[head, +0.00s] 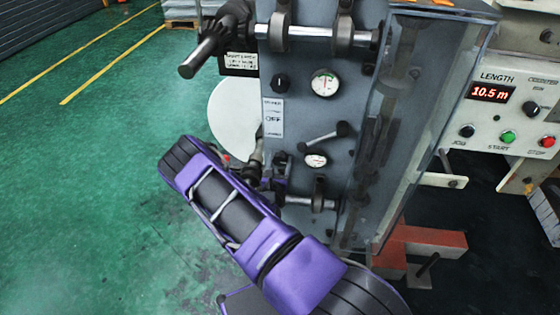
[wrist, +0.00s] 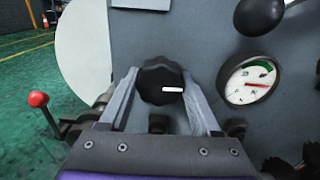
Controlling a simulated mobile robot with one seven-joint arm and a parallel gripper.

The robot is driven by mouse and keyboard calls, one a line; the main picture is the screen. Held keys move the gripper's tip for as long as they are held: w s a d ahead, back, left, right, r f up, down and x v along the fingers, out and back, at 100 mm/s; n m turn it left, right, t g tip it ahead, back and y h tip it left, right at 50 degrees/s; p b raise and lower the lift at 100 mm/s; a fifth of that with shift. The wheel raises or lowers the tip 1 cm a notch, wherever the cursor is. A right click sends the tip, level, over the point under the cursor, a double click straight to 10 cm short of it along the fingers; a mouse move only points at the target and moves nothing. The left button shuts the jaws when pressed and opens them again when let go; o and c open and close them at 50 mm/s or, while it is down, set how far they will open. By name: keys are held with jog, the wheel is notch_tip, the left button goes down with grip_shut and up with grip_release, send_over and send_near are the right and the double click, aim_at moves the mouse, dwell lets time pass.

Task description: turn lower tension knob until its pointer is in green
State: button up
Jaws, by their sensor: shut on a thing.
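The lower tension knob (wrist: 158,72) is black and fluted, with a white mark pointing right in the wrist view. My gripper (wrist: 161,84) has one finger on each side of the knob and is shut on it. The lower tension gauge (wrist: 250,80) is right of the knob, with a white face, a green band at its upper right and a red needle. The needle points right, just below the green band. The lower gauge also shows small in the head view (head: 316,160). There my arm and gripper hide most of the knob's area.
An upper gauge (head: 324,83) and upper knob (head: 280,83) sit higher on the grey panel. A roller bar (head: 320,35) sticks out above, and a black lever (head: 323,134) is above the lower gauge. A red-tipped lever (wrist: 38,99) stands left. Green floor is open at left.

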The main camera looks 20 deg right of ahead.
jog(key=c, duration=0.4)
jog(key=n+p, duration=0.1)
jog(key=n, duration=0.3)
jog(key=shift+n, duration=0.3)
jog(key=n, duration=0.4)
jog(key=shift+s+n+p, duration=0.1)
jog(key=shift+n+p, duration=0.2)
jog(key=shift+p, duration=0.05)
jog(key=n, duration=1)
jog(key=shift+d+n, duration=0.15)
jog(key=shift+n, duration=0.15)
